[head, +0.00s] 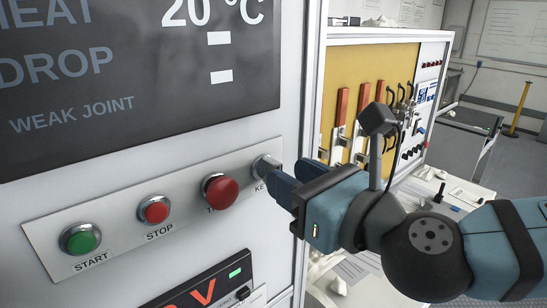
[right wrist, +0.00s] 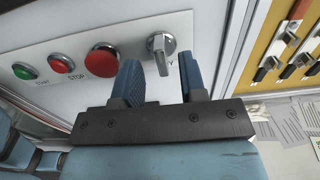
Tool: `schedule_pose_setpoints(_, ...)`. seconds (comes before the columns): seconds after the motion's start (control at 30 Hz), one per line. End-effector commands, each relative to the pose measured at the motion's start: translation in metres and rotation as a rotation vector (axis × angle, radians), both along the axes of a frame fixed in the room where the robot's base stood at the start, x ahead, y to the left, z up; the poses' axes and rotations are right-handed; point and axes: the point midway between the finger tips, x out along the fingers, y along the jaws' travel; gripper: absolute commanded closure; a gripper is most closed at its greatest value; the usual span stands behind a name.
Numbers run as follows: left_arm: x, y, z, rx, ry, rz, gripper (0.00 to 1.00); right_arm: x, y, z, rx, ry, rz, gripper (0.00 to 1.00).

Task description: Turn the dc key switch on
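The key switch (head: 266,166) is a silver round switch at the right end of the button strip, its label partly hidden by my right gripper. In the right wrist view the key switch (right wrist: 161,46) shows a flat grey lever standing roughly upright. My right gripper (head: 289,178) is at the panel just in front of the switch. In the right wrist view its two blue fingers (right wrist: 160,78) are apart, with the switch lever just beyond the gap between them. Nothing is held, and I cannot tell whether a finger touches the lever. My left gripper is not in view.
Left of the switch on the same strip (head: 190,200) are a large red button (head: 220,190), a red STOP button (head: 154,210) and a green START button (head: 80,239). A dark display (head: 120,90) is above. A yellow fuse board (head: 385,65) stands to the right.

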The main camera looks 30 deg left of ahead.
Motion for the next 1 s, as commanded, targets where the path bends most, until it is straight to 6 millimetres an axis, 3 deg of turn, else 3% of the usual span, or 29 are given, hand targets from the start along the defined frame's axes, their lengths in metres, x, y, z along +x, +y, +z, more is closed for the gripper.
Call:
schedule_pose_setpoints(0.1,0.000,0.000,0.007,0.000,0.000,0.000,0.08,0.006,0.020,0.002,0.000,0.000,0.001,0.62)
schedule_pose_setpoints(0.3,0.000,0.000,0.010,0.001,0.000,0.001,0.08,0.013,0.037,0.000,-0.001,0.000,0.001,0.62)
schedule_pose_setpoints(0.63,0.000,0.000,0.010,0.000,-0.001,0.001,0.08,0.014,0.040,0.000,0.000,0.001,0.000,0.62)
schedule_pose_setpoints(0.8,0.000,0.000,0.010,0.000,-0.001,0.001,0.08,0.014,0.040,0.000,0.000,0.001,0.000,0.94)
schedule_pose_setpoints(1.0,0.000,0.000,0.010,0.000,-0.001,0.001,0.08,0.014,0.040,-0.001,0.003,0.009,0.000,0.94)
